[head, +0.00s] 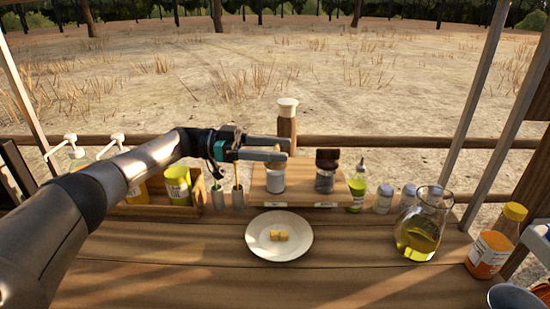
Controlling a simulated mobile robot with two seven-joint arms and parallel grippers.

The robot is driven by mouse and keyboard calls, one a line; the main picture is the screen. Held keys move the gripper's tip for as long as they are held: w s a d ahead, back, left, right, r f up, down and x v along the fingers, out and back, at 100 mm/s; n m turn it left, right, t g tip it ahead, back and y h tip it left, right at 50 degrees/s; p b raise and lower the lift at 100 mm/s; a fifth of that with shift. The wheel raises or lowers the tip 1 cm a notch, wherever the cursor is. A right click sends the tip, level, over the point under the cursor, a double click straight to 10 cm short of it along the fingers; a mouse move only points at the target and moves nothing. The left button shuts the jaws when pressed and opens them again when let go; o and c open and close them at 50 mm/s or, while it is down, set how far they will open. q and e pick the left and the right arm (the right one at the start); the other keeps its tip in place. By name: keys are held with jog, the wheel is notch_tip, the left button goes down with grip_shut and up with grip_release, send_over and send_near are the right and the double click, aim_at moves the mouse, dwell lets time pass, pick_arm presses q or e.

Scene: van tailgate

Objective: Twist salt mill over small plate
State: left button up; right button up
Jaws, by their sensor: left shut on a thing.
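The salt mill (287,125), a wooden cylinder with a pale cap, stands upright behind the small plate at the back of the counter. My left gripper (282,149) comes in from the left and is shut on it below the cap. The fingers cover part of the mill, and I cannot tell whether its foot touches the wooden board. The small plate (256,247) is white and lies on the counter in front of the board, with yellow pieces of food (279,236) at its middle. My right gripper is out of view.
A wooden crate (150,210) is left.

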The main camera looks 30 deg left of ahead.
aim_at(276, 148)
pick_arm(q)
jog(key=shift+d+g, duration=0.1)
jog(key=shift+g, duration=0.2)
dwell(0.4)
jog(key=o, duration=1.4)
notch_tip(276, 148, up, 20)
jog(key=p, duration=0.3)
jog(key=shift+p, duration=0.3)
jog(key=shift+c, duration=0.3)
